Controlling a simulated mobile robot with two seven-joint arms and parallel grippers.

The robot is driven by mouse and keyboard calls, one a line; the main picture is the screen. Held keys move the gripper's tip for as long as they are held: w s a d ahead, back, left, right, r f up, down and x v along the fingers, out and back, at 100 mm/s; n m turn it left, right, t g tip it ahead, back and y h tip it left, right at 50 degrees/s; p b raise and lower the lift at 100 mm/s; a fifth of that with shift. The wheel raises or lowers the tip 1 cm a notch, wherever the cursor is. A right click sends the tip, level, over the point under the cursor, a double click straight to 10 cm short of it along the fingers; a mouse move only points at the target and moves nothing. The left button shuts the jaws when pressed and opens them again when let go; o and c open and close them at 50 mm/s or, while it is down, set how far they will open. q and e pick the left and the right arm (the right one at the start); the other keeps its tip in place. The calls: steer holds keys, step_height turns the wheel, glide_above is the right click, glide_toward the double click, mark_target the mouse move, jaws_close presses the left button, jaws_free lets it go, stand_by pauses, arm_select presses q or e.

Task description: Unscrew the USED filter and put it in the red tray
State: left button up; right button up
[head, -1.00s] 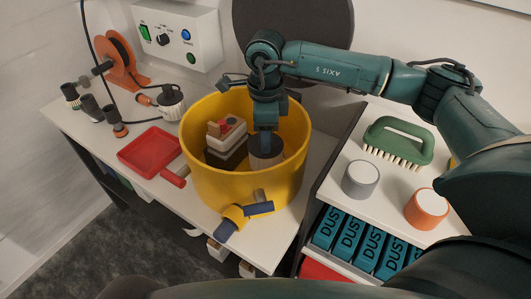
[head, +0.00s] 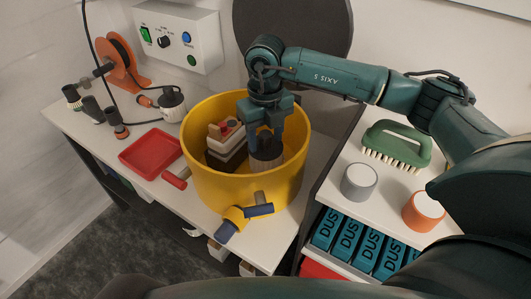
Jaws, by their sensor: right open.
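A filter (head: 265,161) with a dark top and paler pleated side stands inside the yellow drum (head: 205,185), right of its centre. My right gripper (head: 265,137) reaches down into the drum with its jaws open, one finger to each side of the filter's top. I cannot tell whether the fingers touch it. The red tray (head: 151,153) lies on the bench left of the drum, and looks empty. My left gripper is not in view.
Inside the drum, left of the filter, is a cream and dark block-shaped unit (head: 225,143) with a red part. A blue and yellow fitting (head: 240,218) juts from the drum's front. A grey canister (head: 359,182), an orange canister (head: 423,211) and a green brush (head: 397,144) stand right.

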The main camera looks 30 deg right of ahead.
steer(key=m, duration=0.3)
steer(key=shift+r+p, duration=0.1)
steer(key=shift+p, duration=0.2)
steer(key=m+p, duration=0.1)
steer(key=m, duration=0.4)
steer(key=m+p, duration=0.2)
steer(key=m, duration=0.4)
steer(key=shift+m, duration=0.8)
steer(key=shift+c, duration=0.3)
